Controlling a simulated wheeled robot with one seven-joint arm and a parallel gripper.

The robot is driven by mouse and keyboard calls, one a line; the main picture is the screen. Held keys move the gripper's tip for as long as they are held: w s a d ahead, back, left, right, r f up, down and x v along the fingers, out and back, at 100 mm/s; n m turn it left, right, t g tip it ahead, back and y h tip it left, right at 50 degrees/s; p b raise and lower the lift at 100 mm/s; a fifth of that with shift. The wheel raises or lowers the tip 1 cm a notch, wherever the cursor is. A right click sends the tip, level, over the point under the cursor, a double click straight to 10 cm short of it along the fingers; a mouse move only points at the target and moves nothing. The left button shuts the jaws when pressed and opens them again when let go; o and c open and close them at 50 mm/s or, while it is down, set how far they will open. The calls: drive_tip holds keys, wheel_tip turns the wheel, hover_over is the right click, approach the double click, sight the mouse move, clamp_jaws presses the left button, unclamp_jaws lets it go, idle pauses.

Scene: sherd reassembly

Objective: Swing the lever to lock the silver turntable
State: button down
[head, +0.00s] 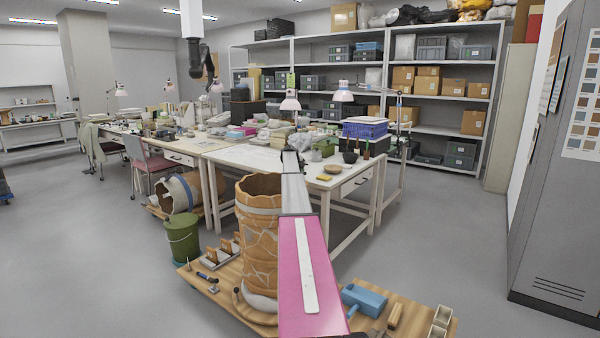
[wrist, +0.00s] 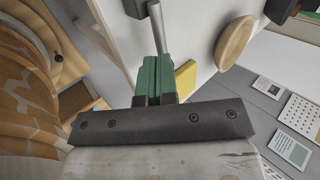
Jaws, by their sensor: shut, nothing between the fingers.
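My gripper (wrist: 152,62) shows in the wrist view as green fingers closed together in front of a dark bolted bar. A grey metal rod (wrist: 156,25) appears just beyond the fingertips. I cannot tell whether it is the lever or whether it touches them. I cannot make out the silver turntable in either view. In the head view my arm reaches forward over the near end of the white table (head: 265,158), and my fingers are not clearly visible there.
A large cracked clay vessel (head: 262,225) stands close left of my arm on a wooden board (head: 222,288). It also fills the left of the wrist view (wrist: 25,90). A yellow sponge (head: 324,178) and bowls (head: 350,157) lie on the table. Grey floor (head: 455,230) is clear at right.

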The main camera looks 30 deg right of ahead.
drive_tip(key=shift+d+n+t, duration=0.3)
drive_tip(key=shift+n+t, duration=0.1)
drive_tip(key=shift+n, duration=0.2)
drive_tip(key=shift+d+n+t+y, duration=0.6)
drive_tip(key=shift+d+n+y, duration=0.1)
drive_tip(key=shift+n, duration=0.4)
drive_tip(key=n+t+y, duration=0.1)
drive_tip(key=n, duration=0.1)
drive_tip(key=w+d+n+y, duration=0.1)
drive_tip(key=n, duration=0.1)
drive_tip(key=shift+d+t, duration=0.3)
drive_tip(key=shift+t, duration=0.1)
drive_tip(key=shift+w+d, duration=0.35)
drive_tip(key=shift+d, duration=0.1)
drive_tip(key=shift+a, duration=0.2)
drive_tip(key=shift+a, duration=0.6)
drive_tip(key=shift+s, duration=0.1)
